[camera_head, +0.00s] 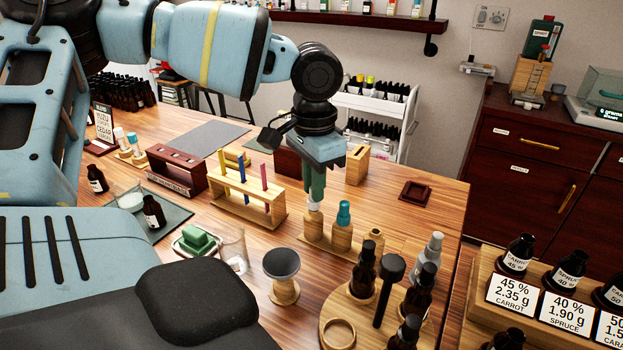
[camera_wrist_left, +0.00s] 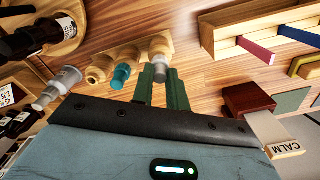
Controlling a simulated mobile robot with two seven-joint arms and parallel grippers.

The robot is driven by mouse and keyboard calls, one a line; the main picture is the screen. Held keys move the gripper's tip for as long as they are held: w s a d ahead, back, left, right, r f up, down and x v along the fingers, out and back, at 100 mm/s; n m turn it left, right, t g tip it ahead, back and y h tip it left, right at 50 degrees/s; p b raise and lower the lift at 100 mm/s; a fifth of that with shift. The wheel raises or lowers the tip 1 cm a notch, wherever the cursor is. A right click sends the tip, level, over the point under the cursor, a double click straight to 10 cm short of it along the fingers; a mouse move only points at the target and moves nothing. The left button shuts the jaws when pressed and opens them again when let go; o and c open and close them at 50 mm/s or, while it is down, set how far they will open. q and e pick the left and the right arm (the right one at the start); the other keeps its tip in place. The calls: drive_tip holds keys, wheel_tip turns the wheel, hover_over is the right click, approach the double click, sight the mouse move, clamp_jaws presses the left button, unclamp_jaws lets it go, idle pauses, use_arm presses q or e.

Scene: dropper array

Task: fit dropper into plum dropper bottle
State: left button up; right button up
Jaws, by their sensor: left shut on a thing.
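My left gripper (camera_head: 314,193) points down with its green fingers shut on a pale dropper (camera_head: 314,203). The dropper also shows between the fingertips in the left wrist view (camera_wrist_left: 160,48). It is upright at the left tan holder (camera_head: 313,224) of a short wooden row; how deep it sits is hidden. A teal-topped dropper (camera_head: 343,213) stands in the middle holder, and the right tan one (camera_head: 375,238) has no dropper in it. No label reading plum is legible, so I cannot tell which bottle is the plum dropper bottle. My right gripper is not in view.
A test-tube rack (camera_head: 250,207) is left of the gripper. A dark-topped wooden piece (camera_head: 282,266) stands in front.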

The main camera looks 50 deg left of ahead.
use_arm(q)
drive_tip(key=shift+r, duration=0.1)
